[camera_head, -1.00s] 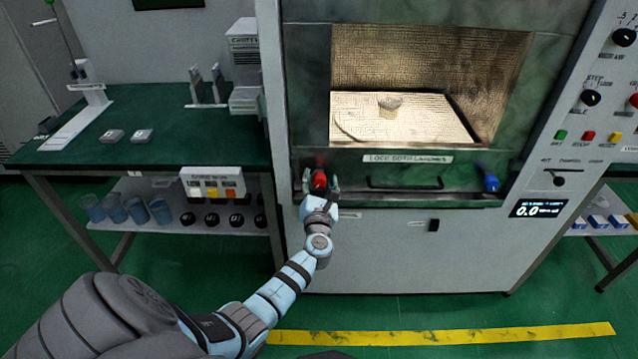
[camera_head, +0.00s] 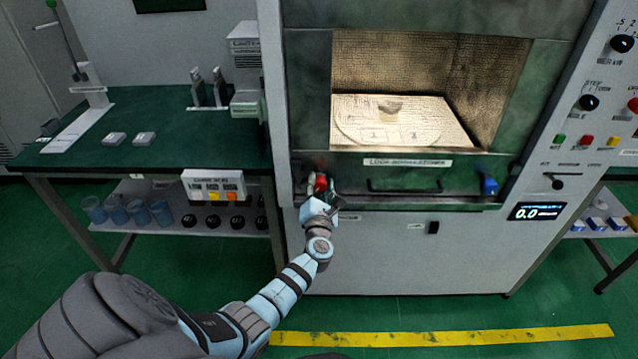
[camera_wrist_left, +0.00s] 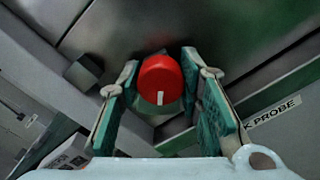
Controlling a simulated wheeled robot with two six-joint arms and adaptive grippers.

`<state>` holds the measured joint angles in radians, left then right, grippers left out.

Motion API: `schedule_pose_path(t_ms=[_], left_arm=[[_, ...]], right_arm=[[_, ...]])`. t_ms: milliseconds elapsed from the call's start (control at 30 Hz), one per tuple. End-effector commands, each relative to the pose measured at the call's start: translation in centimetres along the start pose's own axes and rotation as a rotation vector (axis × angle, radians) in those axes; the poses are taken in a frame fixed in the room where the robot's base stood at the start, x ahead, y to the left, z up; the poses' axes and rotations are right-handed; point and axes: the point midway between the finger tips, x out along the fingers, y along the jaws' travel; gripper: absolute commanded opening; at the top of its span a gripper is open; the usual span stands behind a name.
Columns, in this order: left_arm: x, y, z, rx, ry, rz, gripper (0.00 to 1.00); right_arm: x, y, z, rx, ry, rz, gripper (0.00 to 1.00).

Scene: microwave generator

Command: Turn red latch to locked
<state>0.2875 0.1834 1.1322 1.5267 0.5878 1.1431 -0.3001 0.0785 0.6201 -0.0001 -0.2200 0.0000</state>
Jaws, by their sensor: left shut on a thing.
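The red latch (camera_head: 321,182) is at the lower left corner of the microwave door front (camera_head: 405,166). In the left wrist view the red latch (camera_wrist_left: 160,80) is a round red knob with a white mark pointing down in the picture. My left gripper (camera_head: 320,190) is at the latch, with its two green-padded fingers on either side of it in the left wrist view (camera_wrist_left: 163,100). The fingers are shut on the knob, and the wrist looks rolled. The blue latch (camera_head: 489,185) is at the lower right corner of the door. My right gripper is not in view.
A dark handle bar (camera_head: 405,186) runs between the latches. A label plate (camera_head: 407,162) sits above it. A control panel (camera_head: 590,110) with knobs and buttons is at the right. A green-topped bench (camera_head: 190,150) stands close at the left.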

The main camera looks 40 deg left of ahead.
Motion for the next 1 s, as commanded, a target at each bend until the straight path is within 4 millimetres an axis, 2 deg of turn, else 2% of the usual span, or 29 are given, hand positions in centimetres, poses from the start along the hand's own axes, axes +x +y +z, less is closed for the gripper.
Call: schedule_pose_path(t_ms=[1000], left_arm=[[-0.1, 0.0, -0.1, 0.956, 0.002, -0.007, 0.04]], right_arm=[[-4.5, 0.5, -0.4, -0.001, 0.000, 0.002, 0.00]])
